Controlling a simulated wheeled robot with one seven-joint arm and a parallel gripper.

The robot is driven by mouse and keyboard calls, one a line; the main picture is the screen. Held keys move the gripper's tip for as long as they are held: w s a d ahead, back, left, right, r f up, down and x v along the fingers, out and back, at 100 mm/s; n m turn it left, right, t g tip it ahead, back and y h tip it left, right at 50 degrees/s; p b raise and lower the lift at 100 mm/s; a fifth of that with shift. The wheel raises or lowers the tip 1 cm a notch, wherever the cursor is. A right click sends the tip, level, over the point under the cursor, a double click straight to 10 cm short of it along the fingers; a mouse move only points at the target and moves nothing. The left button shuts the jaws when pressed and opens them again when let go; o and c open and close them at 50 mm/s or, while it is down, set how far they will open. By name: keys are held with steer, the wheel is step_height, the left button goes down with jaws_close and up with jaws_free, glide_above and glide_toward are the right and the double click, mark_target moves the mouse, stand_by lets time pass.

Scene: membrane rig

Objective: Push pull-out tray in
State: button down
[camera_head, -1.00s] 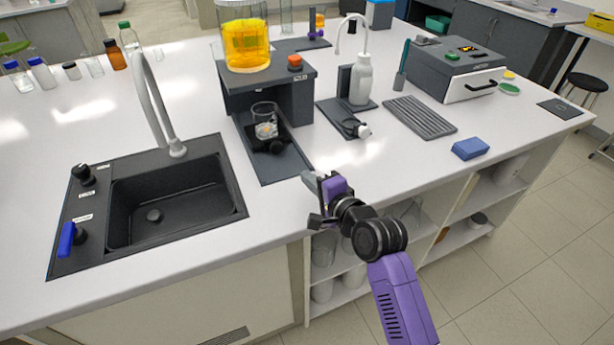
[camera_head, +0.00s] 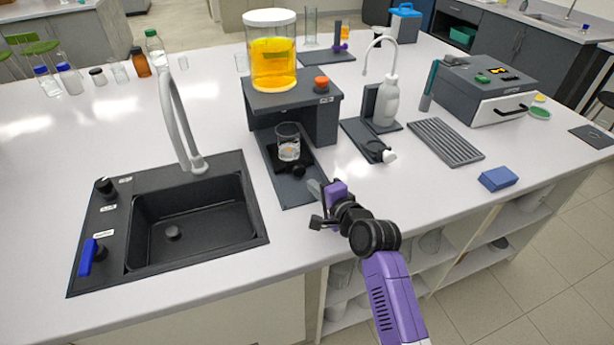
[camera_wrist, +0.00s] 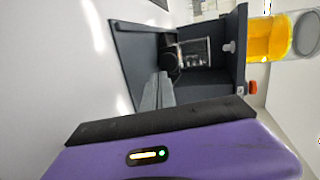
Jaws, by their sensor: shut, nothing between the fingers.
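The pull-out tray (camera_head: 275,160) is a small dark plate with a round black knob (camera_head: 298,170) at its front. It sits on the base plate of the dark rig stand (camera_head: 315,110), sticking out in front of it. A clear glass beaker (camera_head: 288,148) stands on the tray. My gripper (camera_head: 314,188) is shut and empty, just in front of the knob, over the front end of the base plate. In the wrist view my grey fingers (camera_wrist: 166,92) point at the knob (camera_wrist: 170,64), and the beaker (camera_wrist: 195,52) shows behind it. I cannot tell whether they touch.
A tank of yellow liquid (camera_head: 273,60) stands on top of the stand. The black sink (camera_head: 190,225) with its tall tap is to the left. A wash bottle (camera_head: 386,103) on a dark stand is to the right. A blue block (camera_head: 498,178) lies near the counter's front edge.

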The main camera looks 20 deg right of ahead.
mark_target(303, 167)
steer(key=shift+w+a+f, duration=0.1)
steer(key=shift+w+a, duration=0.05)
steer(key=shift+w, duration=1)
steer(key=shift+w+a, duration=0.15)
steer(key=shift+w, duration=1)
steer(key=shift+w, duration=0.1)
steer(key=w+b, duration=0.1)
steer(key=w, duration=0.2)
steer(key=shift+w+f+b, duration=0.1)
steer(key=shift+f+b, duration=0.1)
steer(key=shift+b, duration=0.1)
steer(key=shift+w, duration=0.4)
steer(key=shift+w+r, duration=0.1)
steer(key=shift+r, duration=0.25)
